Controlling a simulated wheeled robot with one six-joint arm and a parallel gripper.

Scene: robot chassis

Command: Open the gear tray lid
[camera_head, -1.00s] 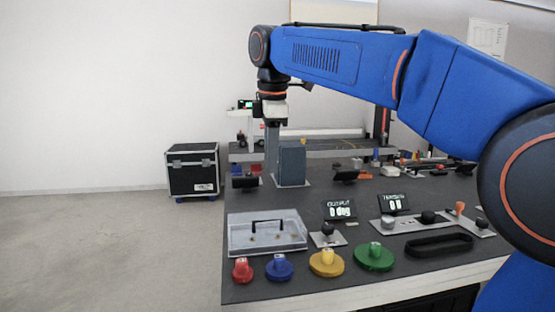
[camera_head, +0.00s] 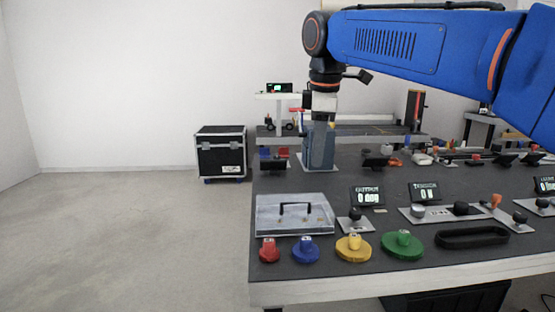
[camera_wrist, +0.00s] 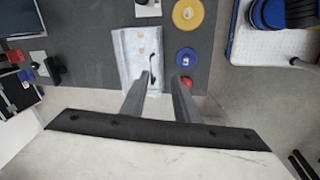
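The gear tray (camera_head: 265,229) is a clear, shallow box at the table's front left corner. Its transparent lid (camera_head: 318,207) is shut and has a black bar handle (camera_head: 296,208) on top. In the wrist view the tray (camera_wrist: 127,48) lies beyond my fingers, with the handle (camera_wrist: 153,66) near the left fingertip. My gripper (camera_wrist: 161,74) is open and empty, with a clear gap between its fingers. In the head view it hangs behind the tray, in line with a grey box (camera_head: 320,150). Its fingertips are hard to make out there.
Red (camera_head: 269,250), blue (camera_head: 306,250), yellow (camera_head: 353,248) and green (camera_head: 403,245) knobbed discs line the front edge. A small knob plate (camera_head: 355,222) and displays stand right of the tray.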

